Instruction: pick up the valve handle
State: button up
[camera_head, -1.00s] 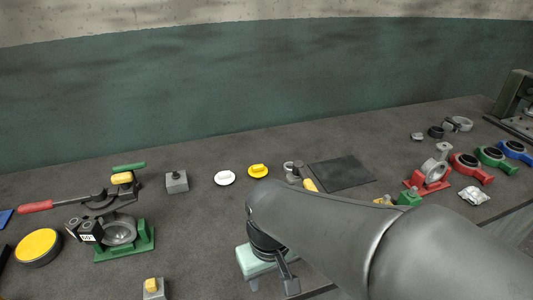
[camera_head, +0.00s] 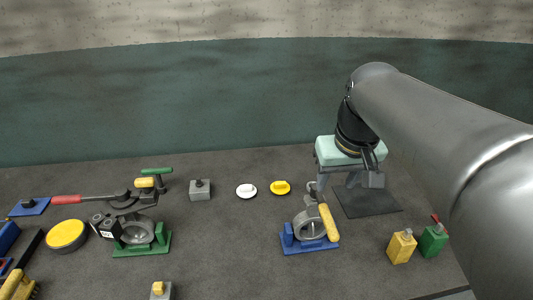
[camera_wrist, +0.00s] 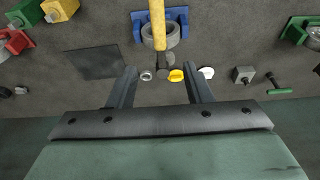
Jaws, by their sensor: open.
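A lever-like valve handle with a yellow grip (camera_head: 329,222) leans across a grey ring casting (camera_head: 308,228) on a blue base (camera_head: 290,243). The yellow grip (camera_wrist: 157,24) also shows at the top of the wrist view, with its dark end pointing toward my fingers. My gripper (camera_head: 340,186) is above the table just behind and right of the blue base, over the dark mat. In the wrist view my gripper (camera_wrist: 163,82) is open, with nothing held between its fingers. Other levers are present, so I cannot be sure which handle is named.
A red-gripped lever (camera_head: 66,199) and a green base (camera_head: 140,250) with a ring casting stand left. White (camera_head: 246,190) and yellow (camera_head: 280,187) caps lie at the middle. Yellow (camera_head: 401,246) and green (camera_head: 433,240) blocks stand right.

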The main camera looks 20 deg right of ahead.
aim_at(325, 207)
jog(key=p+x, duration=0.1)
jog(key=x, duration=0.9)
jog(key=shift+w+f, duration=0.15)
jog(key=shift+f, duration=0.1)
grip_shut()
